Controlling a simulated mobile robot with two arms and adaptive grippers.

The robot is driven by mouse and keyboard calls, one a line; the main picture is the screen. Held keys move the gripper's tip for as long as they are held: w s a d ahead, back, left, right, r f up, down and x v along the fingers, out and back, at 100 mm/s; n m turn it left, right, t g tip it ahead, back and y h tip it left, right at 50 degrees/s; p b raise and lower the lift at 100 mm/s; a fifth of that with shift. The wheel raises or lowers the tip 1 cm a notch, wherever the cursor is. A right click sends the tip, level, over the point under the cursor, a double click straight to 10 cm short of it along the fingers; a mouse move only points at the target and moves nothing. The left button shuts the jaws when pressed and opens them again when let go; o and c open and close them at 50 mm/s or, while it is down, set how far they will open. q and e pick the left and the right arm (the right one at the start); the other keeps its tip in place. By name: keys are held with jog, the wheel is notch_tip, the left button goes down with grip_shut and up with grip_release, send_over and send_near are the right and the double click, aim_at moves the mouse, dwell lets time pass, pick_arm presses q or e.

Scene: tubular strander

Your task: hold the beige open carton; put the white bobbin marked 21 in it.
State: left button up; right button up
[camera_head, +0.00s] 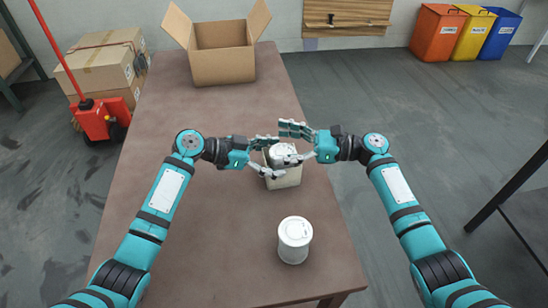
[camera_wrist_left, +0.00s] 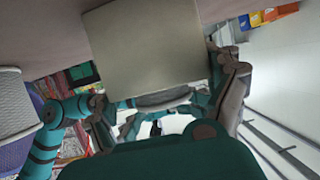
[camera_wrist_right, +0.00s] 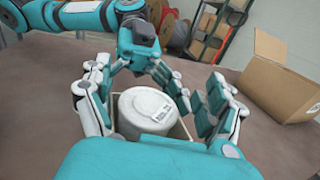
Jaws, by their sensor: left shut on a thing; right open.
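The small beige open carton (camera_head: 284,180) stands on the table between my two hands. Its plain wall (camera_wrist_left: 145,50) fills the middle of the left wrist view. My left gripper (camera_head: 267,157) is shut on the carton from the left. A white bobbin (camera_wrist_right: 145,106) sits inside the carton's walls (camera_wrist_right: 179,131), its lid near the rim. It also shows in the head view (camera_head: 281,151), partly hidden by fingers. A small label shows on it, but I cannot read a number. My right gripper (camera_head: 293,144) is open, its fingers spread around the bobbin's top, also in the right wrist view (camera_wrist_right: 160,98).
A second white bobbin (camera_head: 295,241) stands upright near the table's front right. A large open cardboard box (camera_head: 224,66) stands at the table's far end. The table (camera_head: 190,118) is clear between. Coloured bins (camera_head: 437,33) and a red pallet jack (camera_head: 98,117) are on the floor.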

pick_arm(q)
jog(key=o, duration=0.9)
pick_arm(e)
notch_tip(320, 180, up, 14)
jog(key=shift+f, duration=0.15)
jog(key=shift+a, duration=0.1)
pick_arm(q)
jog(key=v, duration=1.2)
jog(key=shift+f, duration=0.1)
